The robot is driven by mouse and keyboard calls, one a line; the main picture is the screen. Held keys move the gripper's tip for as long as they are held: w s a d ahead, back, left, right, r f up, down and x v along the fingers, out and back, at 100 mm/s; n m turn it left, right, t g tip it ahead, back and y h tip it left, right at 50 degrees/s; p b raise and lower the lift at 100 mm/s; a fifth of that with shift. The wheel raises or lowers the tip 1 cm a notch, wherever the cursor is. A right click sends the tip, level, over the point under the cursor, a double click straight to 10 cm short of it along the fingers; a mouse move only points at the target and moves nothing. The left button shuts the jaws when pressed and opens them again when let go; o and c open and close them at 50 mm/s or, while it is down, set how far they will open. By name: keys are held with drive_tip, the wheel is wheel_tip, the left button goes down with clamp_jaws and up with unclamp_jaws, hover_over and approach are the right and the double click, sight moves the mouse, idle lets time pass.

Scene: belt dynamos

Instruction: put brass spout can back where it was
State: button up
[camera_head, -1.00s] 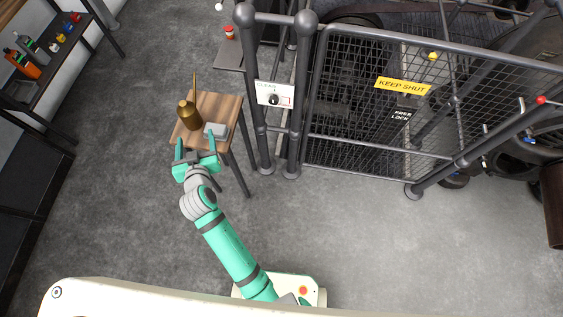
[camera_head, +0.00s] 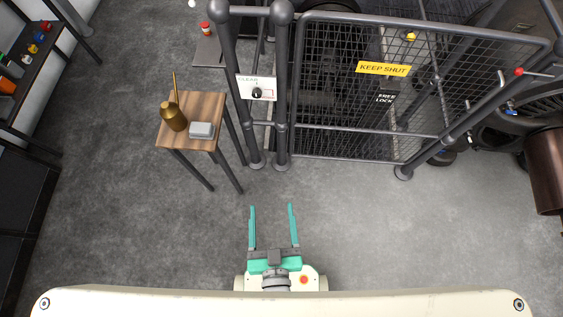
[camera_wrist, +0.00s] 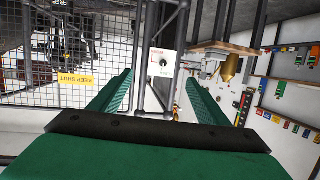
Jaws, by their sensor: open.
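The brass spout can (camera_head: 173,117) stands upright on a small wooden table (camera_head: 205,103) at the left in the head view, its thin spout pointing up the picture. In the wrist view the can (camera_wrist: 231,68) shows at the right, beside the underside of the table. My gripper (camera_head: 271,210) is open and empty over bare floor, well below and to the right of the table in the head view. Its two green fingers also frame the wrist view (camera_wrist: 155,90).
A grey lidded box (camera_head: 202,130) sits beside the can. A mesh gate with a yellow KEEP SHUT sign (camera_head: 383,69) and a post with a dial panel (camera_head: 257,88) stand right of the table. A shelf (camera_head: 35,65) holds small items at far left. The floor around my gripper is clear.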

drive_tip(key=shift+m+h, duration=0.4)
drive_tip(key=shift+h, duration=0.3)
drive_tip(key=s+d+r, duration=0.2)
drive_tip(key=s+r, duration=0.1)
drive_tip(key=shift+s+d+r, duration=0.15)
drive_tip(key=shift+s+d, duration=0.15)
drive_tip(key=shift+c, duration=0.5)
idle(0.8)
